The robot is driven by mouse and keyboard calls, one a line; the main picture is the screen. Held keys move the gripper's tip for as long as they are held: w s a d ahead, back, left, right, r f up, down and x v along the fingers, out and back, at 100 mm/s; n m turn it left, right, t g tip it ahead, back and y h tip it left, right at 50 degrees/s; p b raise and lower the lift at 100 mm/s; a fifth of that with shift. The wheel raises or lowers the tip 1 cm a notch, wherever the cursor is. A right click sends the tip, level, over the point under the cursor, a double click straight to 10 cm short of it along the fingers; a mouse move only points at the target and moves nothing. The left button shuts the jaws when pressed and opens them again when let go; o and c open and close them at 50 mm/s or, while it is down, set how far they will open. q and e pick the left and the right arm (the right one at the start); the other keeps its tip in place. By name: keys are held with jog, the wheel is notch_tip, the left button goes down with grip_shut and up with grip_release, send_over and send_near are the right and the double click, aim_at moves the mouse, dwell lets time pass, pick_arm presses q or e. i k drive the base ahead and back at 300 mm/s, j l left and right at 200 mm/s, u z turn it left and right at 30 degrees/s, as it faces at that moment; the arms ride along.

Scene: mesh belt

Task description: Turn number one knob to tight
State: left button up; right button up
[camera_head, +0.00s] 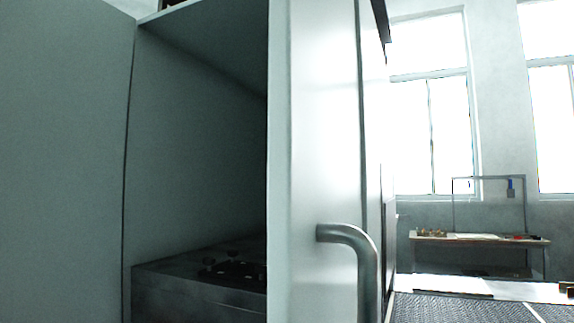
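Two small dark knobs show on top of a dark metal block (190,289) inside the open cabinet compartment. One is the left knob (208,262) and the other is the right knob (236,263). They are small and in shadow, so I cannot tell which is number one or how either is turned. A flat dark piece (243,274) lies beside them, partly hidden by the cabinet's edge. Neither of my grippers is in view.
A pale open door or panel (65,160) stands at left. A white panel (322,130) with a curved metal handle (366,262) stands right of the opening. The mesh belt (455,309) is at lower right. A workbench (480,239) with small items stands beneath the windows.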

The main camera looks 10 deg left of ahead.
aim_at(208, 261)
jog(key=i+j, duration=0.1)
jog(key=j, duration=0.25)
jog(key=i+j, duration=0.1)
jog(key=j, duration=0.25)
jog(key=i+j, duration=0.1)
jog(key=j, duration=0.2)
jog(key=i+j, duration=0.1)
jog(key=j, duration=0.25)
